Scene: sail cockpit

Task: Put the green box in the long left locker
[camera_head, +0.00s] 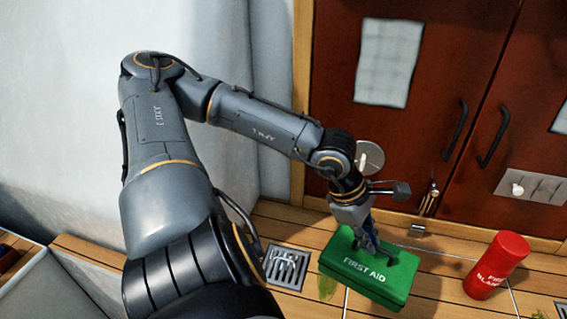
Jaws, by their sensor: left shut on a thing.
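The green box (377,284), marked FIRST AID in white, sits at the lower middle right, on or just above the wooden floor; I cannot tell which. My left arm comes in from the left, and its gripper (368,240) points down at the back of the lid. The left gripper is shut on the green box, with its fingertips partly hidden against it. My right gripper is not in view. At the lower left, a pale edge borders a recess (85,278); I cannot tell whether it is the long left locker.
A red cylinder (497,265), its label partly readable, stands right of the box. Dark red cabinet doors (420,150) with black handles rise behind. A metal drain grate (286,268) lies left of the box. A white wall (60,120) fills the left.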

